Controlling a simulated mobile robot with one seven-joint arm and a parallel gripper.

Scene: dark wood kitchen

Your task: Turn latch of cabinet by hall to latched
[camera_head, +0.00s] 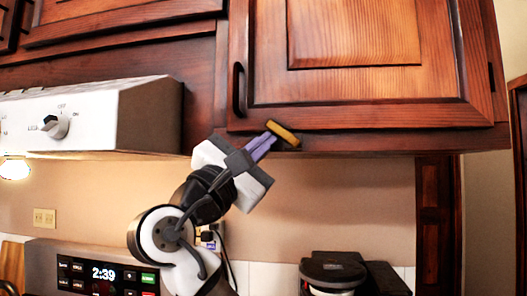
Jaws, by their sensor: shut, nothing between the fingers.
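The cabinet (466,60) by the hall is the dark reddish wood wall unit at upper right. Its door (270,90) looks closed, with a black vertical handle (238,90) at its left side. The latch (284,132) is a small yellow bar at the door's bottom edge, left of its middle, tilted down to the right. My gripper (268,143) comes up from below left with its purple fingers shut and empty. The fingertips are right beside the latch's left part. I cannot tell whether they touch it.
A range hood (145,105) with a knob (55,127) sticks out at left. Below it is an oven panel (95,275) with a clock. A black appliance (335,272) stands below the cabinet. The wall (350,195) between them is clear.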

